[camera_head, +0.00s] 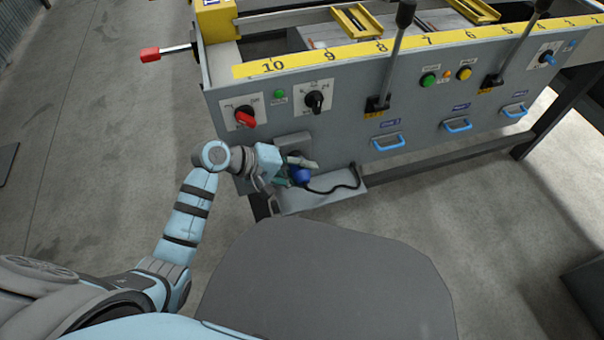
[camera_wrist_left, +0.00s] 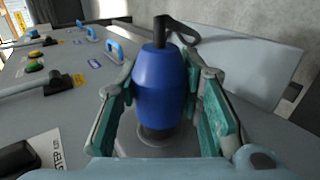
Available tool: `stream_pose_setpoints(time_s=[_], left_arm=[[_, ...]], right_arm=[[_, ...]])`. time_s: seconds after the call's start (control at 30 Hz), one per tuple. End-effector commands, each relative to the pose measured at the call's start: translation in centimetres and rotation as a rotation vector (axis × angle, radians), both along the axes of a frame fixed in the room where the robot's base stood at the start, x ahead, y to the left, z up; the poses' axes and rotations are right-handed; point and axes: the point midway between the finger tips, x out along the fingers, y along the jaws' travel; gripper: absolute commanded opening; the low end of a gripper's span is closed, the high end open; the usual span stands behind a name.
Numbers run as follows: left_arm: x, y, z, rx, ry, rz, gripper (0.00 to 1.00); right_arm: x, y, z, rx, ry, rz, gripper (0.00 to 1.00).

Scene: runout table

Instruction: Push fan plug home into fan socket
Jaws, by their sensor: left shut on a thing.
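The fan plug (camera_head: 301,175) is a blue rounded body with a black cable. My left gripper (camera_head: 296,172) is shut on it at the lower front of the machine panel. In the left wrist view the plug (camera_wrist_left: 160,88) stands between the two teal-padded fingers of the gripper (camera_wrist_left: 165,105), its cable leaving the far end. The fan socket (camera_wrist_left: 157,138) shows as a grey round collar at the plug's near end, partly hidden. The plug lines up with it; how deep it sits cannot be told. My right gripper is not in view.
A grey tray (camera_head: 322,201) sits below the plug, with the black cable (camera_head: 345,184) lying over it. A red rotary switch (camera_head: 245,117) and a black rotary knob (camera_head: 315,101) are above. Blue handles (camera_head: 388,142) and levers stand to the right.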

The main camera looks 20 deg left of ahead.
Motion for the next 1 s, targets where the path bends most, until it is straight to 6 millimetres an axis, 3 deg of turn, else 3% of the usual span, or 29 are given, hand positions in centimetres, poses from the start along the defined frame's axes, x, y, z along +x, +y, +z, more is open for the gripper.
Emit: stream_pose_setpoints(time_s=[0.93,0.97,1.0], left_arm=[[1.9,1.2,0.0,0.0,-0.002,0.001,0.01],[1.9,1.2,0.1,0.0,-0.002,0.001,0.38],[1.9,1.2,0.1,0.0,-0.002,0.001,0.44]], right_arm=[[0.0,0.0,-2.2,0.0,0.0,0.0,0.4],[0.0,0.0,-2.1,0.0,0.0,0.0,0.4],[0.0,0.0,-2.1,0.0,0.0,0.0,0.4]])
